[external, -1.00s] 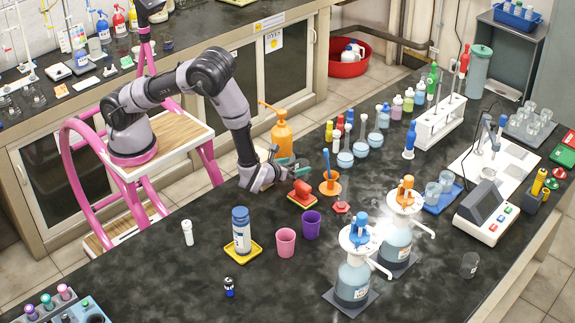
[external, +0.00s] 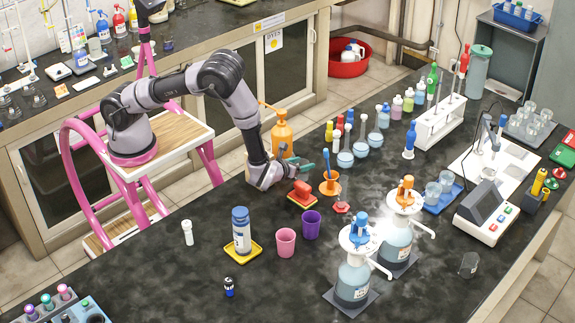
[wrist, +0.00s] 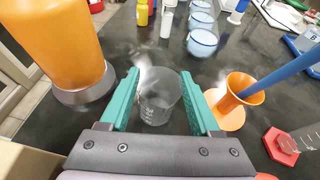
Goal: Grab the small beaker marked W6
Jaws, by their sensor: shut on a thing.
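A small clear beaker (wrist: 160,98) with faint white markings stands between the two teal fingers of my gripper (wrist: 162,100) in the wrist view. I cannot read a W6 label on it. My gripper is shut on this beaker, one finger at each side. In the external view, my gripper (external: 294,164) is low over the dark bench, in front of the orange pump bottle. The beaker can hardly be made out there.
The orange pump bottle (external: 282,135) stands close behind my gripper. An orange funnel-shaped holder (external: 330,184) with a blue rod and a red block (external: 302,194) are close by. The bench's front left is fairly open.

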